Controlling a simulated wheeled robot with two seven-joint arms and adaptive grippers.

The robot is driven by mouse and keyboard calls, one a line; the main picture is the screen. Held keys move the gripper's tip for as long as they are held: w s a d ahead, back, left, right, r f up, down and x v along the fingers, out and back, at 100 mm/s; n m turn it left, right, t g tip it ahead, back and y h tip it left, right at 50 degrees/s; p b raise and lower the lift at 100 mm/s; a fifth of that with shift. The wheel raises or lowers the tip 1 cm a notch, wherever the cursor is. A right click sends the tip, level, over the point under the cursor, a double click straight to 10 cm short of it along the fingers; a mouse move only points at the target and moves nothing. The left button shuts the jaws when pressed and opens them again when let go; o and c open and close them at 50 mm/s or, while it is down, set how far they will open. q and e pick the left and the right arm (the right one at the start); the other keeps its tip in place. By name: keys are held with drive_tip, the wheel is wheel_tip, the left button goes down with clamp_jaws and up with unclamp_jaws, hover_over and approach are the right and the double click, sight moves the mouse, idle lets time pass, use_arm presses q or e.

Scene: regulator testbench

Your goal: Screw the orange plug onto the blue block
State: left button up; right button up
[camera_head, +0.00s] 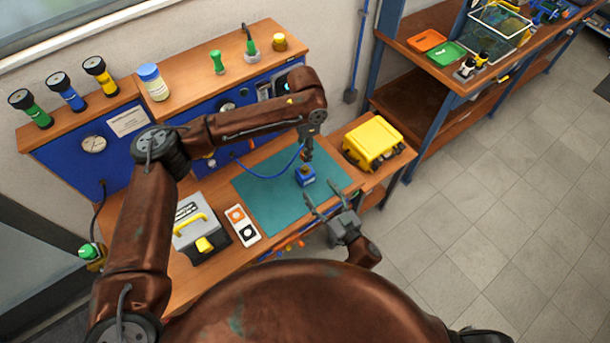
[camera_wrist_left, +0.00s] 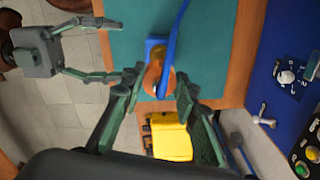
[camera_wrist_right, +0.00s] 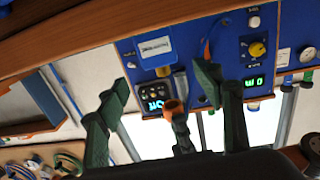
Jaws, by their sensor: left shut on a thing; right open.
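The blue block (camera_head: 305,176) sits on the green mat (camera_head: 262,204) in the head view. It also shows in the left wrist view (camera_wrist_left: 155,46). My left gripper (camera_head: 308,156) points down just above the block, shut on the orange plug (camera_wrist_left: 154,80). The fingers hide most of the plug in the head view. I cannot tell whether plug and block touch. My right gripper (camera_head: 321,191) is open and empty at the mat's near edge, beside the block. Its two spread fingers also show in the left wrist view (camera_wrist_left: 112,50).
A blue hose (camera_head: 270,175) runs over the mat and crosses close to the plug in the left wrist view. A yellow case (camera_head: 372,142) stands right of the mat. The blue panel bench (camera_head: 72,165) is behind.

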sight(309, 177)
drive_tip(key=x, duration=0.9)
drive_tip(key=shift+w+a, duration=0.15)
drive_tip(key=shift+w, duration=0.1)
drive_tip(key=shift+c, duration=0.3)
clamp_jaws()
